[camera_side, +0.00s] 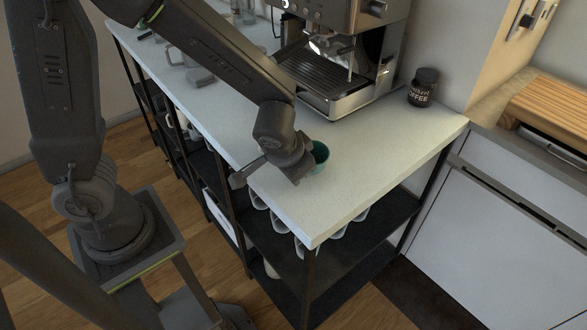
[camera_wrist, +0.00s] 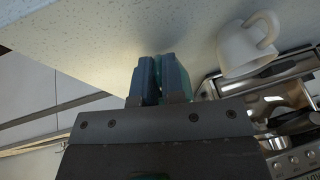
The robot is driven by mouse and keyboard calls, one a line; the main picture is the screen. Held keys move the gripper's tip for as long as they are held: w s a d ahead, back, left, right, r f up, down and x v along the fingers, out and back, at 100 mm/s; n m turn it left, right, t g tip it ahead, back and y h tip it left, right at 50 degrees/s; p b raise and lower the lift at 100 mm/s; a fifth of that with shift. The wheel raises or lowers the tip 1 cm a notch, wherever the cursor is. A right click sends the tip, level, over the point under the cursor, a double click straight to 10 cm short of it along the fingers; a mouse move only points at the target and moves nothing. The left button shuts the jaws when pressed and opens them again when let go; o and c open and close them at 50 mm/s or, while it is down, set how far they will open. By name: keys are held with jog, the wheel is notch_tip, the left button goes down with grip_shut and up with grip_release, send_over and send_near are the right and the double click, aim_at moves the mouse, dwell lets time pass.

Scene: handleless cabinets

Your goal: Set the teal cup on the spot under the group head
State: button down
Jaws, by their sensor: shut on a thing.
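The teal cup (camera_side: 320,155) is at the near edge of the white counter in the side view, partly hidden by my gripper (camera_side: 303,172). My gripper is shut on the cup. In the wrist view the two blue-grey fingers (camera_wrist: 160,80) are close together, with a little teal of the cup (camera_wrist: 181,68) showing behind them. I cannot tell whether the cup touches the counter. The coffee machine (camera_side: 372,16) stands farther back on the counter, with its drip tray (camera_side: 314,78) below the group head (camera_side: 322,43). The cup is apart from the machine, in front of it.
A dark coffee jar (camera_side: 422,88) stands right of the machine. A white mug (camera_wrist: 242,52) is near the machine in the wrist view. Pale vessels (camera_side: 198,72) stand at the counter's left. Bare counter (camera_side: 375,137) lies between cup and jar.

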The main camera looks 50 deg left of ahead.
jog(key=shift+f, duration=0.35)
jog(key=shift+f, duration=0.1)
jog(key=c, duration=1.2)
grip_release()
jog(key=s+a+v, duration=0.1)
jog(key=v, duration=1.3)
jog(key=shift+s+a+r+t+h, duration=0.2)
jog(key=shift+s+a+r+h, duration=0.15)
jog(key=shift+s+a+r, duration=0.65)
jog(key=shift+s+a+r+t+h, duration=0.2)
jog(key=shift+s+a+r+h, duration=0.25)
jog(key=shift+s+a, duration=1)
jog(key=shift+s+a+r+t+h, duration=0.25)
jog(key=shift+s+a+r, duration=0.55)
jog(key=shift+s+a, duration=0.4)
